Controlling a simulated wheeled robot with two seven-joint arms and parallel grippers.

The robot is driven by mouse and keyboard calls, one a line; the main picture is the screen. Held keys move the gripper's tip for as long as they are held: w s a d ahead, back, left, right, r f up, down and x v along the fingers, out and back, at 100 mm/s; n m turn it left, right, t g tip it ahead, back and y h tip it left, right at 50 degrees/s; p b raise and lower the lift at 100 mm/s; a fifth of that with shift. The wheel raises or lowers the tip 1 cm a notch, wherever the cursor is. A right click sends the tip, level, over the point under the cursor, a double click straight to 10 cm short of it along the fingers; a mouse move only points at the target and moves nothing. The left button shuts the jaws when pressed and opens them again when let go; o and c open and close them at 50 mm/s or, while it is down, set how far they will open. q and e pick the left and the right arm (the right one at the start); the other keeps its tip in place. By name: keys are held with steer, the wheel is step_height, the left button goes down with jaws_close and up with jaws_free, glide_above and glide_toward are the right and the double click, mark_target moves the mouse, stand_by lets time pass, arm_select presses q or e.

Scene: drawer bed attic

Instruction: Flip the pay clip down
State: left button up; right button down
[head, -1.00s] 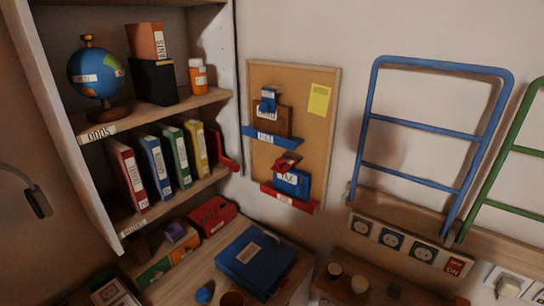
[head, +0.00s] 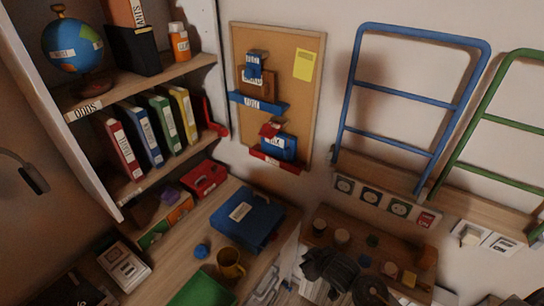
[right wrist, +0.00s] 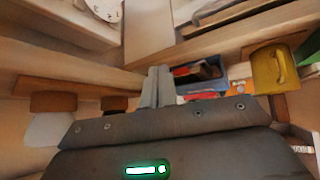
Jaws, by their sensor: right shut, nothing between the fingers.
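A cork board (head: 308,95) hangs on the wall with two clips. The upper one is a blue clip (head: 257,57) with a blue ledge (head: 258,104) below it. The lower one is a red clip (head: 269,130) sticking out over a blue labelled card (head: 279,147), above a red ledge (head: 275,162). Their labels are too small to read for sure, so I cannot tell which is the pay clip. My right gripper (head: 308,262) is low at the bottom centre of the head view, well below the board. Its grey fingers (right wrist: 157,87) are together and empty. My left gripper is out of view.
A shelf with binders (head: 160,125) and a globe (head: 72,46) stands left of the board. A blue case (head: 245,218) and a yellow mug (head: 230,264) are on the desk. A blue rail frame (head: 415,92) is on the right. The wall before the board looks clear.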

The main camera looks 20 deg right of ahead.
steer(key=w+r+n+t+y, duration=0.1)
steer(key=w+r+t, duration=0.1)
steer(key=w+r, duration=0.5)
steer(key=w+a+r+n+t+y, duration=0.1)
steer(key=w+r+n+y, duration=0.15)
steer(key=r, duration=0.85)
steer(key=w+r+t+y, duration=0.1)
steer(key=w+r+t, duration=0.1)
steer(key=w+r, duration=0.45)
step_height(320, 180, up, 18)
steer(key=d+n+y+p, duration=0.1)
steer(key=n+y, duration=0.2)
steer(key=shift+w+d+f+g, duration=0.2)
steer(key=shift+w+f+g, duration=0.05)
steer(key=shift+w+g, duration=0.2)
steer(key=p, duration=0.6)
glide_above(271, 138)
step_height(271, 138, down, 5)
steer(key=shift+r, duration=0.1)
steer(key=shift+d+f+n, duration=0.1)
steer(key=shift+f+n, duration=0.15)
steer(key=shift+f, duration=0.45)
